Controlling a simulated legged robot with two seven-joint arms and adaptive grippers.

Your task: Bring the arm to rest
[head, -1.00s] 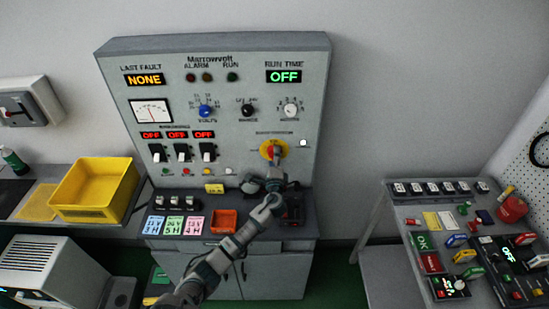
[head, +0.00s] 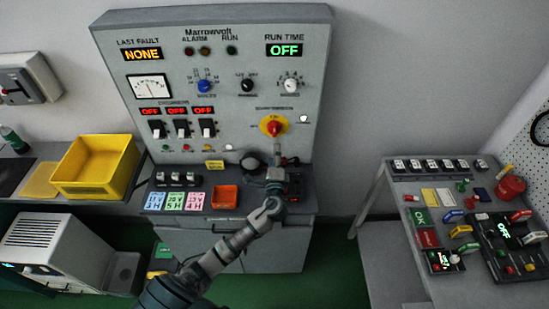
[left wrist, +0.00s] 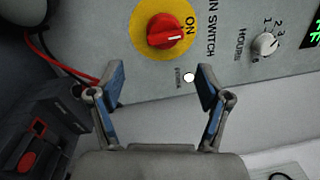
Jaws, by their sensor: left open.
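My left arm reaches up from the bottom of the head view. Its gripper (head: 278,160) is in front of the lower right of the grey control panel (head: 235,110), below the red rotary main switch on its yellow disc (head: 273,125). In the left wrist view the gripper (left wrist: 160,80) is open with nothing between its blue-padded fingers. The red switch knob (left wrist: 165,35) is beyond the fingers, apart from them, and its pointer is toward ON. A small white round button (left wrist: 189,77) shows between the fingertips. My right gripper is not in view.
A yellow bin (head: 97,170) stands on the left bench. An orange tray (head: 225,196) and coloured cards (head: 183,202) lie on the panel's ledge. A right-hand table (head: 390,255) holds several switches and devices. Green floor shows between.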

